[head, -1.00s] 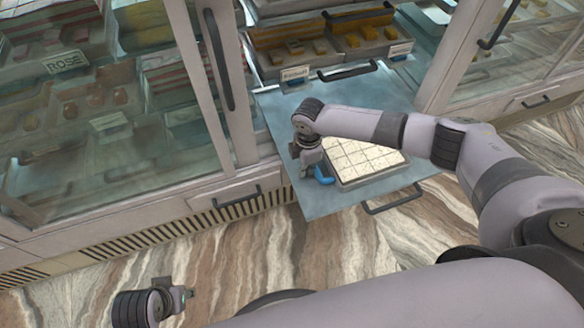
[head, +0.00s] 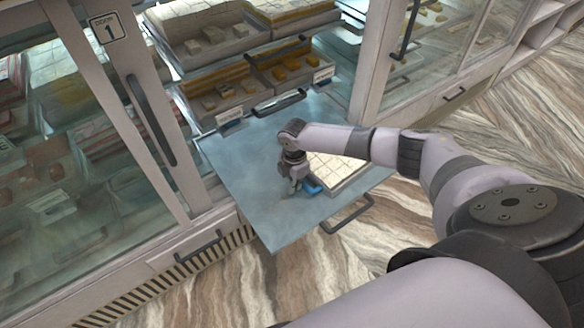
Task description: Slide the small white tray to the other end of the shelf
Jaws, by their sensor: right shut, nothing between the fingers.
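The small white tray (head: 338,188) holds flat pale squares. It lies on the right half of the pulled-out blue-grey shelf (head: 235,160), near the front. My right forearm covers its back part. A blue piece (head: 313,186) shows at the tray's left end; I cannot tell if it is fixed to the tray. My right gripper (head: 292,188) points down just left of the blue piece, shut and empty. It is close beside the blue piece, and contact cannot be made out. My left gripper is out of view.
The shelf's left part is bare. A dark handle (head: 346,215) sticks out at its front edge. Sweet trays (head: 215,100) stand behind it in the cabinet. Cabinet posts and a glass door with a long handle (head: 150,120) stand to the left.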

